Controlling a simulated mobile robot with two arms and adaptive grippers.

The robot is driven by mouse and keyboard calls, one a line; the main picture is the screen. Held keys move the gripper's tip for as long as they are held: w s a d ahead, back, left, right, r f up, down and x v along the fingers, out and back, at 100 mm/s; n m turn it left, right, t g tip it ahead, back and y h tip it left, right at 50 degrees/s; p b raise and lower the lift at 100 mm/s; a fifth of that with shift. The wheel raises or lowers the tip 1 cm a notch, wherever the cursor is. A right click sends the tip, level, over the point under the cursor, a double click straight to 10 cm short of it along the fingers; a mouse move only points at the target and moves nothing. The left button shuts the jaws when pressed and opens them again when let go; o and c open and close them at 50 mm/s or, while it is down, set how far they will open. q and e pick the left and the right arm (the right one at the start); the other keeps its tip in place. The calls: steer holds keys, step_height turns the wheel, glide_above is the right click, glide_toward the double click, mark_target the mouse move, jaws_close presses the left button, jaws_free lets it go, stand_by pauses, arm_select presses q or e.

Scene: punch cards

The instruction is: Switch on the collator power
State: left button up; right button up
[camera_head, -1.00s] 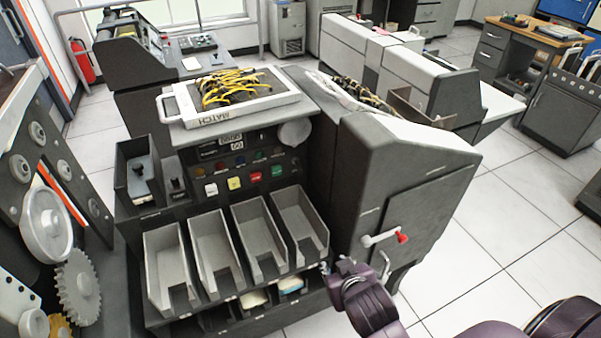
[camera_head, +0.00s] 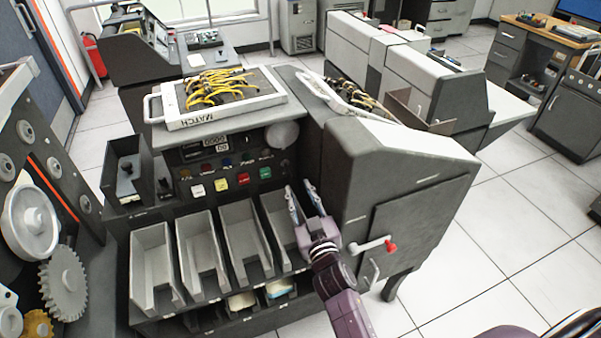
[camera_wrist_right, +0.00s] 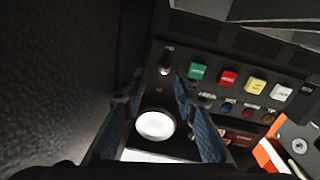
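The collator is the dark machine (camera_head: 340,160) with a control panel carrying white, yellow, red and green buttons (camera_head: 265,173). A small toggle switch (camera_wrist_right: 165,62) with a label by it stands beside the green button in the right wrist view. My right gripper (camera_head: 299,189) is open and empty in front of the panel's right end, above the rightmost card bin. In the right wrist view its two blue-padded fingers (camera_wrist_right: 159,82) are apart, with the switch just beyond their tips, roughly between them. I cannot tell the switch's position. My left gripper is out of view.
A round white disc (camera_head: 282,135) sits on the panel near the switch. A board with yellow wires (camera_head: 255,99) lies on top. The collator's dark side wall (camera_wrist_right: 50,80) is close beside the gripper. A red-knobbed lever (camera_head: 389,246) sticks out at the right.

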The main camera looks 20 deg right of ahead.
mark_target(289, 175)
steer(key=w, duration=0.2)
steer(key=a, duration=0.1)
steer(key=shift+w+r, duration=0.25)
steer(key=shift+w, duration=0.15)
steer(key=w, duration=0.3)
steer(key=shift+w+d+f, duration=0.2)
steer(key=shift+w, duration=0.45)
jaws_close()
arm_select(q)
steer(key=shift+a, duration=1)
